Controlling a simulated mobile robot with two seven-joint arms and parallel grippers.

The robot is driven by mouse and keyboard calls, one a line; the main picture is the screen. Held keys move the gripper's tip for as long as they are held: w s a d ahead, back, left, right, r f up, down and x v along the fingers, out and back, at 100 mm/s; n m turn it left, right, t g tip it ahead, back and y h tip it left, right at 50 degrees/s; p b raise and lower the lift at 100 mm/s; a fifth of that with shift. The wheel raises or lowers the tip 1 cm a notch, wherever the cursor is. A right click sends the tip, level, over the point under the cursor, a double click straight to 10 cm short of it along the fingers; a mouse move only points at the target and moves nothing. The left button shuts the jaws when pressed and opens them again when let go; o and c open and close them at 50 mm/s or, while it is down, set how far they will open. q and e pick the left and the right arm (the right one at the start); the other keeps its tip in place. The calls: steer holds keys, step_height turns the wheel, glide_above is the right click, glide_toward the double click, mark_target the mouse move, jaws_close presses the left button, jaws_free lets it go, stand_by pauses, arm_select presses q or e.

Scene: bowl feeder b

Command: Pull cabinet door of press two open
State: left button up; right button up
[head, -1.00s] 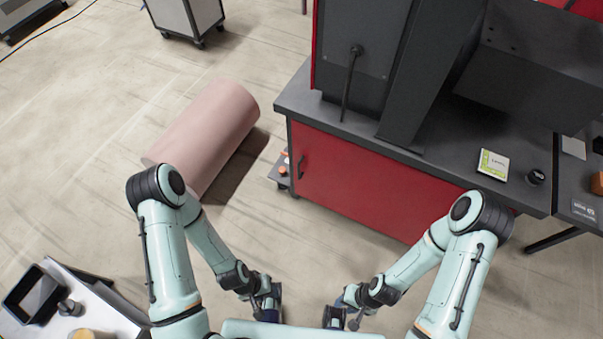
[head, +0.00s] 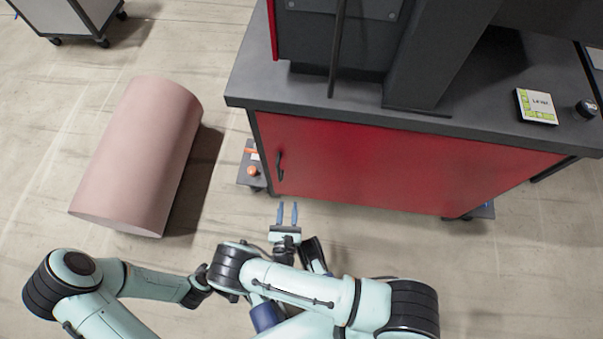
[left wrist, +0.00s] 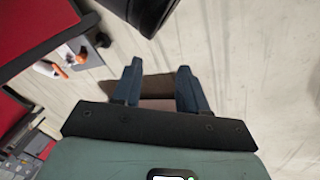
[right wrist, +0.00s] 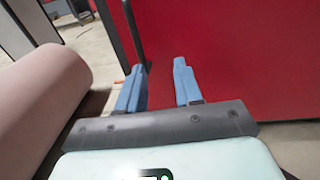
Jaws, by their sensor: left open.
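The press cabinet's red door (head: 400,165) is closed, with a dark upright handle (head: 280,166) near its left edge. My right gripper (head: 287,206) is open and empty, just in front of the door's lower left, its fingers pointing at the handle area. In the right wrist view its fingers (right wrist: 158,80) are spread before the red door (right wrist: 220,50), and a dark bar, probably the handle, stands beyond the left fingertip. My left gripper (left wrist: 157,75) is open and empty in its wrist view, over the floor; in the head view my right arm mostly hides it.
A large pink cylinder (head: 140,155) lies on the floor left of the cabinet. A low shelf with orange items (head: 252,170) sticks out beside the cabinet's left side. A wheeled cart (head: 70,15) stands at the back left. The floor in front of the door is mostly clear.

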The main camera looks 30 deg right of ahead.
mark_target(279, 175)
steer(key=shift+n+t+y, duration=0.5)
steer(key=shift+t+y, duration=0.2)
steer(key=b+x, duration=0.1)
steer(key=x, duration=0.3)
steer(key=a+b+x, duration=0.1)
steer(key=x, duration=0.3)
steer(key=w+a+x, duration=0.1)
steer(key=x, duration=0.4)
steer(key=shift+a+r+b, duration=0.1)
steer(key=shift+a+b, duration=0.1)
steer(key=shift+b, duration=0.2)
arm_select(q)
steer(key=s+f+g, duration=0.1)
steer(key=s+f, duration=0.4)
steer(key=shift+a+g, duration=0.4)
steer(key=shift+a, duration=0.05)
steer(key=shift+f, duration=0.1)
arm_select(e)
jaws_close()
